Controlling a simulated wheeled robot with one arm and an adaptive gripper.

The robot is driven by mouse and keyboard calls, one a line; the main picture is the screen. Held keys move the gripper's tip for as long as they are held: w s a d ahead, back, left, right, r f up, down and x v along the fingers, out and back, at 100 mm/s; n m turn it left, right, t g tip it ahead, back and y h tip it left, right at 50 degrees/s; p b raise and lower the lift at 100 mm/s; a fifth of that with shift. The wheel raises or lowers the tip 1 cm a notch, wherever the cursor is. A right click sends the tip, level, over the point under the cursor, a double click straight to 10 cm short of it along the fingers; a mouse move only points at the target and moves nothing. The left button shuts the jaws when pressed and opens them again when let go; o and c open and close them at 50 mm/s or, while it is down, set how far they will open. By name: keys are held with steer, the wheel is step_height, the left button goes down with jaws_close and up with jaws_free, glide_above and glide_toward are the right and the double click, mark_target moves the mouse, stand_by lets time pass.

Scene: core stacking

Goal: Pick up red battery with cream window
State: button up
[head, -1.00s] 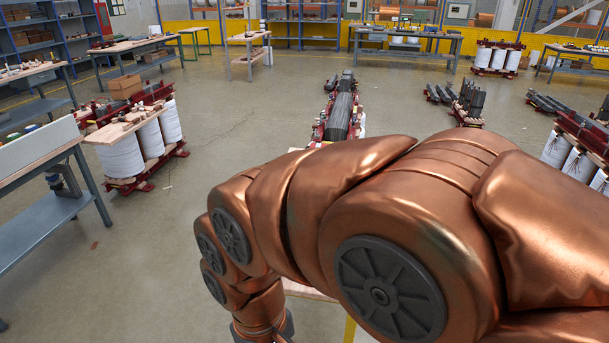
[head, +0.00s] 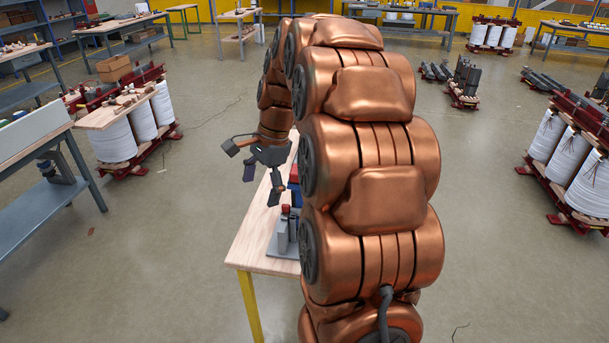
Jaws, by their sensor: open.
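My gripper (head: 252,172) is open and hangs at the end of my copper arm. Its dark fingers are spread over and beside the left edge of a wooden table (head: 251,246), and nothing shows between them. A small red-topped item (head: 285,210) stands at a grey fixture (head: 284,237) on the table, below and right of the fingers. A red and blue item (head: 294,173) shows partly behind it, cut off by my arm. I cannot make out a cream window on either, so I cannot tell which is the battery.
My arm hides most of the table. White coils on a red frame (head: 112,146) stand at the left, and more coils (head: 563,150) stand at the right. A grey workbench (head: 50,194) is at the left edge.

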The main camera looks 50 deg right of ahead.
steer(key=d+m, duration=0.3)
steer(key=d, duration=0.4)
steer(key=w+d+m+t, duration=0.1)
steer(key=d+m, duration=0.2)
steer(key=d, duration=0.4)
steer(key=w+d+f+m+t, duration=0.1)
steer(key=d+m, duration=0.3)
steer(key=d, duration=0.3)
steer(key=shift+w, duration=0.15)
steer(key=shift+w+p+x, duration=0.15)
steer(key=shift+p+x, duration=0.7)
steer(key=shift+x, duration=1.05)
steer(key=shift+w+p+x, duration=0.1)
steer(key=shift+p+x, duration=0.75)
steer(key=shift+x, duration=1.05)
steer(key=shift+r, duration=0.1)
steer(key=c, duration=1.5)
